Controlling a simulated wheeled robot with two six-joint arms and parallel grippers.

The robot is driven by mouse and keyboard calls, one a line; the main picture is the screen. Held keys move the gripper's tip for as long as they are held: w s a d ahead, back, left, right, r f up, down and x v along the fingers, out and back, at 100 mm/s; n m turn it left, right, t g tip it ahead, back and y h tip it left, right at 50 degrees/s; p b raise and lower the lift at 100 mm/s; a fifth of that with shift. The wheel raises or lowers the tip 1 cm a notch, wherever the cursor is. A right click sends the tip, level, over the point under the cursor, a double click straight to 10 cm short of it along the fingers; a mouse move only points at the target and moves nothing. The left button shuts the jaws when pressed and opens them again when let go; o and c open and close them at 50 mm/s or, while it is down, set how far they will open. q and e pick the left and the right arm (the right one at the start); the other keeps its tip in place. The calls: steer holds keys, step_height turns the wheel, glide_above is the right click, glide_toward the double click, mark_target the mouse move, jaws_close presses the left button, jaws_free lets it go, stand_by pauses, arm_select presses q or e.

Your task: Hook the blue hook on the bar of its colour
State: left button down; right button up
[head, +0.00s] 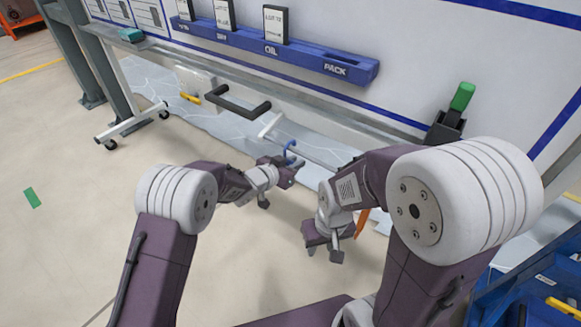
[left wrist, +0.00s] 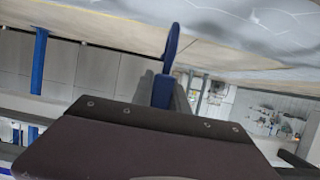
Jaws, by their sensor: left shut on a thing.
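The blue hook (head: 291,149) is held by my left gripper (head: 288,167), which is shut on it in front of the machine wall. Its curved end points up from the jaws. In the left wrist view the blue hook (left wrist: 168,60) stands up between the two grey fingers. My right gripper (head: 324,248) is lower and to the right; its fingers look apart and nothing shows between them. A black bar (head: 238,107) and a pale bar (head: 270,125) stick out from the wall, up and left of the hook. I cannot make out a blue bar.
A blue rack (head: 300,58) with labelled cards runs along the wall. A yellow piece (head: 190,98) sits left of the black bar. An orange piece (head: 362,221) shows beside my right arm. A blue cart (head: 530,290) stands at lower right.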

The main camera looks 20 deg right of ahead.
arm_select(q)
steer(key=shift+r+p, duration=0.55)
steer(key=shift+r, duration=0.4)
steer(key=shift+s+a+f+b, duration=0.15)
steer(key=shift+a+f+b, duration=0.05)
steer(key=shift+a+b, duration=0.1)
steer(key=shift+s+a+r+b, duration=0.1)
steer(key=shift+s+a+b, duration=0.6)
steer(key=shift+s+a, duration=0.55)
steer(key=shift+s+a+r, duration=0.1)
steer(key=shift+s+a, duration=0.65)
steer(key=shift+a, duration=0.3)
steer(key=shift+s+a, duration=0.7)
steer(key=shift+a, duration=0.3)
